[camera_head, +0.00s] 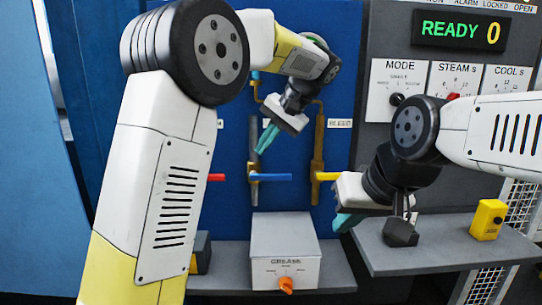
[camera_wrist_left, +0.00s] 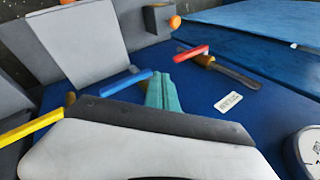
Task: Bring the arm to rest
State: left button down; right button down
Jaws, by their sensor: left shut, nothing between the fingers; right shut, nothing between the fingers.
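My left gripper (camera_head: 267,138) has teal fingers closed together with nothing between them. In the head view it hangs in front of the blue panel, above the blue valve handle (camera_head: 270,177) and apart from it as far as I can tell. Its closed fingers also show in the left wrist view (camera_wrist_left: 163,92), where they overlap the end of the blue handle (camera_wrist_left: 125,82). My right gripper (camera_head: 347,221) is shut and empty, at the left edge of the right shelf. My left arm covers part of the panel's left side.
A red handle (camera_head: 216,177) and a yellow handle (camera_head: 327,176) flank the blue one. Below stands a grey GREASE box (camera_head: 286,243) with an orange knob (camera_head: 286,284). The display (camera_head: 460,32) reads READY 0.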

pick_arm(q)
jog(key=s+a+h, duration=0.3)
jog(key=s+a, duration=0.2)
jog(key=a, duration=0.2)
jog(key=s+a+f+n+t+h, duration=0.1)
jog(key=s+a+f+n+h, duration=0.1)
jog(key=s, duration=0.8)
jog(key=s+a+f+n+t+h, duration=0.2)
jog(key=s+a+f+h, duration=0.1)
jog(key=s, duration=0.6)
jog(key=shift+s+a+f, duration=0.35)
jog(key=shift+a+f, duration=0.45)
jog(key=shift+f, duration=0.15)
